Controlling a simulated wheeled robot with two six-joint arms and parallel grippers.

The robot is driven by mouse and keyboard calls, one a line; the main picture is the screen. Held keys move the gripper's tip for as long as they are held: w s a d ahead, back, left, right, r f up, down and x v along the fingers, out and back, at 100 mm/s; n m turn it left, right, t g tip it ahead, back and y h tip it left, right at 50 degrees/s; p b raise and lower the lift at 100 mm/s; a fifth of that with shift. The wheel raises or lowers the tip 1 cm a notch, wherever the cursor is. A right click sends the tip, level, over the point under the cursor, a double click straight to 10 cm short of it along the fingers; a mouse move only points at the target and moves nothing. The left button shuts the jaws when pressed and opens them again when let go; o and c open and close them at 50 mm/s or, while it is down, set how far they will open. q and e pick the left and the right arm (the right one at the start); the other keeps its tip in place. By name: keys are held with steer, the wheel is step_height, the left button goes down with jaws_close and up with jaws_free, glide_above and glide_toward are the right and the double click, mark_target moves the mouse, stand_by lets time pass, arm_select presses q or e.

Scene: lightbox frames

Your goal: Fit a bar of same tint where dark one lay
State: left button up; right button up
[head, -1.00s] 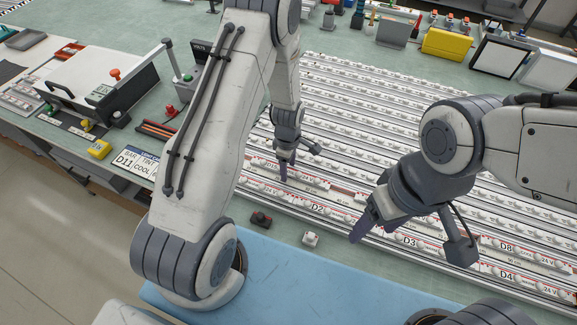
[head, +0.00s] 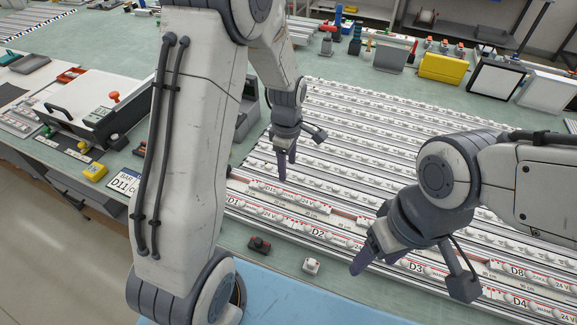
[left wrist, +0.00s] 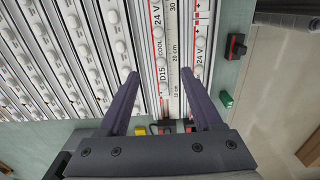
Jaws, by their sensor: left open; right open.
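A bar marked D15 COOL 24 V (head: 290,196) lies in the second row of the lightbox frame in the head view. My left gripper (head: 287,172) is open just above and behind it, with nothing held. In the left wrist view the D15 bar (left wrist: 160,50) runs lengthwise between the open fingers (left wrist: 160,75). A card (head: 118,183) reading BAR, D11 stands at the left, partly hidden by my left arm. My right gripper (head: 370,262) is open and empty over the front rows, near the bar marked D3 (head: 415,266).
Bars D1 (head: 233,201), D2 (head: 317,233) and D4 (head: 519,303) line the front row, with D8 (head: 517,271) behind. A reddish-brown stretch shows beside D15. A lidded box (head: 80,110) stands left.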

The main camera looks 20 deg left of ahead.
arm_select(q)
steer(key=s+d+r+m, duration=0.4)
steer(key=d+r+m, duration=0.2)
steer(key=d, duration=0.1)
steer(key=s+d+r+m, duration=0.3)
steer(key=s+m, duration=0.6)
steer(key=s, duration=0.1)
steer(key=s+d+r+m+h, duration=0.1)
steer(key=s+d+r+m, duration=0.2)
steer(key=s+m, duration=0.6)
steer(key=shift+s+d+r+m, duration=0.35)
steer(key=shift+d+m, duration=0.15)
steer(key=shift+d, duration=0.1)
